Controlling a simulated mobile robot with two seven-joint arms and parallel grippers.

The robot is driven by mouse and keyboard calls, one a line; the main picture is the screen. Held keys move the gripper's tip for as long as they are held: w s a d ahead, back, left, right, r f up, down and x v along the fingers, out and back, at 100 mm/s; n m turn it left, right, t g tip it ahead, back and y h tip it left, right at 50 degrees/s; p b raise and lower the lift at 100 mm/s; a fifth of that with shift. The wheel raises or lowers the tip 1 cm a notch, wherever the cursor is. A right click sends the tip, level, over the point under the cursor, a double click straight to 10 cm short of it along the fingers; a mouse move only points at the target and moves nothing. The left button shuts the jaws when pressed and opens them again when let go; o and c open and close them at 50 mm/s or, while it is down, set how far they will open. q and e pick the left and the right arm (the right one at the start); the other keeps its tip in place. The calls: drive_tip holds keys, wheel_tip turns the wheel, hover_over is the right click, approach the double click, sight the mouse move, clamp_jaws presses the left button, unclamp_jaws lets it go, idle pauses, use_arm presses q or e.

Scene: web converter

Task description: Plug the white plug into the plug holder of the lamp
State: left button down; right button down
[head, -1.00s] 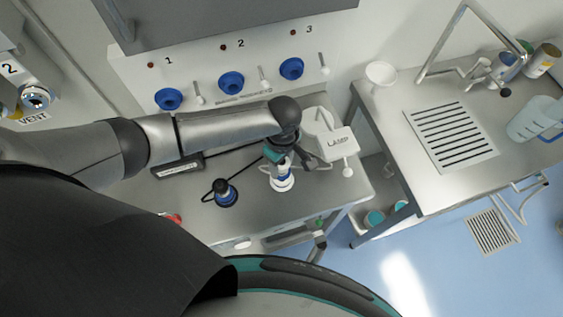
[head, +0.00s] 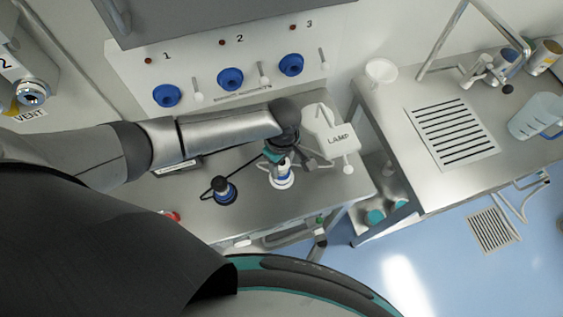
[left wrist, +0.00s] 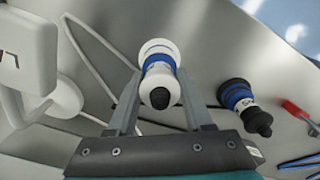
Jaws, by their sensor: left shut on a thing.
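The white plug (head: 282,179), with a blue ring and a black tip, is upright at the steel table, left of the lamp. My left gripper (head: 280,157) reaches down to it from above. In the left wrist view the white plug (left wrist: 160,72) sits between the two fingers of my left gripper (left wrist: 160,95), which is shut on it. Whether its base touches the table is unclear. The white lamp unit (head: 330,139), marked LAMP, stands close right; its edge also shows in the left wrist view (left wrist: 28,62). I cannot make out the plug holder for certain. My right gripper is not in view.
A black and blue plug (head: 224,190) with a dark cable stands left of the white plug. Several blue wall sockets (head: 230,79) line the back panel. A sink counter (head: 480,140) is at the right. A red item (left wrist: 293,108) lies at the right.

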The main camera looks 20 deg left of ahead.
use_arm(q)
drive_tip(key=shift+f, duration=0.7)
idle(0.4)
drive_tip(key=shift+c, duration=1.1)
unclamp_jaws()
wheel_tip(320, 180, up, 15)
drive_tip(key=shift+r+p, duration=0.15)
drive_tip(key=shift+p, duration=0.3)
